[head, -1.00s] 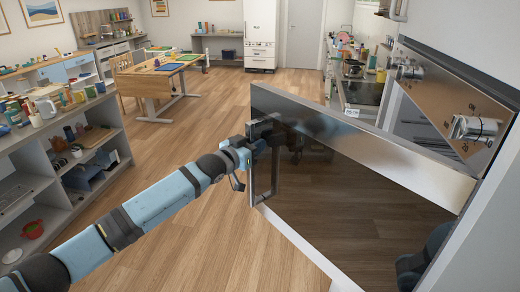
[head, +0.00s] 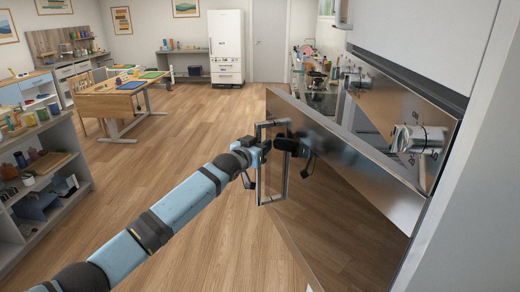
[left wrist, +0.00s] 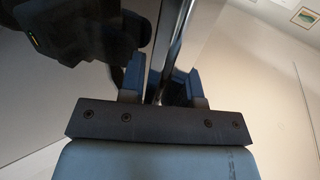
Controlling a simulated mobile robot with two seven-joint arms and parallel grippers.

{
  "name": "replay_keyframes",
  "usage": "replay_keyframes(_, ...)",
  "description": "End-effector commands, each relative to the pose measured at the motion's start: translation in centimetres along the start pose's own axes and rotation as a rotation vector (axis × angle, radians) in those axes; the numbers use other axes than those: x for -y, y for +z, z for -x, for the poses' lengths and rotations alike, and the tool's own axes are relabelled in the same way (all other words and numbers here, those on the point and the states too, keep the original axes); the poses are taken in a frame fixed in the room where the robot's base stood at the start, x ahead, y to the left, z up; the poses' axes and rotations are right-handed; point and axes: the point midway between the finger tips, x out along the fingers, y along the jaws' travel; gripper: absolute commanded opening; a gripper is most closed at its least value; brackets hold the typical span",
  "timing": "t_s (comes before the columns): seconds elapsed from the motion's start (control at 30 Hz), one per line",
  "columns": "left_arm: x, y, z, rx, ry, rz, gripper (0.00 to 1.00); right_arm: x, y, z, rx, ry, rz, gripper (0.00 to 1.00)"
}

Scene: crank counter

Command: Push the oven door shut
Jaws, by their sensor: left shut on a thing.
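The oven door (head: 345,185), with dark reflective glass and a steel top edge, stands open into the room at the right of the head view. Its upright metal handle (head: 274,199) is near the door's free left edge. My left gripper (head: 264,151) is shut on the handle. In the left wrist view the handle's shiny bar (left wrist: 180,35) runs between the two fingers of my left gripper (left wrist: 159,83). The oven's steel control panel (head: 374,110) carries knobs at the right. The oven's inside is hidden behind the door. My right gripper is not in view.
Open wooden floor (head: 195,120) lies left of and beyond the door. A shelf unit (head: 35,180) stands at the left, with a wooden table (head: 118,102) behind it. A counter with a hob (head: 318,100) runs beyond the oven. A pale cabinet (head: 425,40) overhangs the upper right.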

Motion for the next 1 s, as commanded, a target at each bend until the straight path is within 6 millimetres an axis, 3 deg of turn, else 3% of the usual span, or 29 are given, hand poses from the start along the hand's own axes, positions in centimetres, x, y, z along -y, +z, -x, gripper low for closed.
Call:
replay_keyframes(0.03, -1.41, 0.87, -0.23, 0.008, 0.015, 0.01, 0.0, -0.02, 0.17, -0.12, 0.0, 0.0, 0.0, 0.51)
replay_keyframes(0.73, -1.25, 0.75, -0.62, 0.007, 0.003, 0.011, 0.0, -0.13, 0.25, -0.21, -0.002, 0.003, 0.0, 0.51)
replay_keyframes(0.77, -1.25, 0.74, -0.62, 0.007, 0.003, 0.011, 0.33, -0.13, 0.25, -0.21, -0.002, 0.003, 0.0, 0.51)
replay_keyframes(0.83, -1.23, 0.71, -0.64, 0.007, 0.002, 0.011, 0.49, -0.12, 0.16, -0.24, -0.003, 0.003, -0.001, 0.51)
replay_keyframes(1.0, -0.91, 0.48, -0.63, 0.004, -0.002, 0.007, 0.51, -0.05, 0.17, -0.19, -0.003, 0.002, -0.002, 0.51)
